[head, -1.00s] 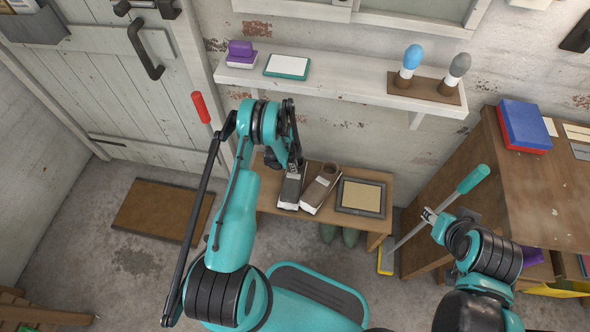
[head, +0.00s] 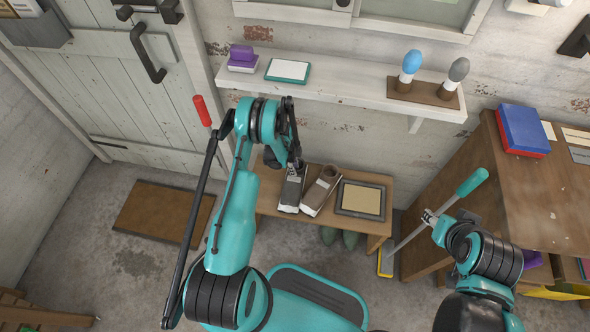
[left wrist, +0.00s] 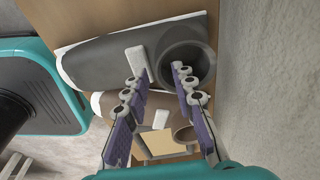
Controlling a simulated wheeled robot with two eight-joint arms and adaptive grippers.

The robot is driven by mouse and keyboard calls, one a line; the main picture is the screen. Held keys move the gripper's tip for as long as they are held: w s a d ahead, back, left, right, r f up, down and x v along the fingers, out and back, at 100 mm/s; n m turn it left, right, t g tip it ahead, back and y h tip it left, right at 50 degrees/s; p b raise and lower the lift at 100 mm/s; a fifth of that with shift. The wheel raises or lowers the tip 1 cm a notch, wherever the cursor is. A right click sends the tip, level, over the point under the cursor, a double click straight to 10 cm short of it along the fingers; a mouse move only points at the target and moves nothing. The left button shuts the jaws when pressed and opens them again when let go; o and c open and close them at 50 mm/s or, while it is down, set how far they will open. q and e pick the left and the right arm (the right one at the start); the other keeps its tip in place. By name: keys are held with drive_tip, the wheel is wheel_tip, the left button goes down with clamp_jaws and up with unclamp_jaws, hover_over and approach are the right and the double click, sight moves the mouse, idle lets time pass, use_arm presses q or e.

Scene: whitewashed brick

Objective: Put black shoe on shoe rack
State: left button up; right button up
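The dark grey-black shoe (head: 291,192) lies on a low wooden bench-like rack (head: 268,207), left of a brown shoe (head: 319,193). My left gripper (head: 296,165) is over the heel end of the dark shoe. In the left wrist view the dark shoe (left wrist: 95,62) lies sideways with its round opening at the right. The left gripper's fingers (left wrist: 157,75) are apart there, at the shoe's opening and tongue; contact cannot be told. The brown shoe (left wrist: 105,105) shows partly behind the fingers. My right gripper (head: 430,217) is by a teal-handled rod; its fingers are unclear.
A framed beige tray (head: 361,199) lies at the bench's right end. Green boots (head: 340,237) stand underneath. A white shelf (head: 340,84) runs above. The teal-handled tool (head: 472,181) slants before a wooden cabinet (head: 465,160). A brown mat (head: 162,212) lies on the floor at left.

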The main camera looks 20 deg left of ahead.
use_arm(q)
wheel_tip(320, 180, up, 10)
drive_tip(key=a+p, duration=0.1)
drive_tip(key=p, duration=0.1)
drive_tip(key=shift+s+a+f+p, duration=0.2)
drive_tip(key=shift+s+p, duration=0.1)
drive_tip(key=shift+p, duration=0.1)
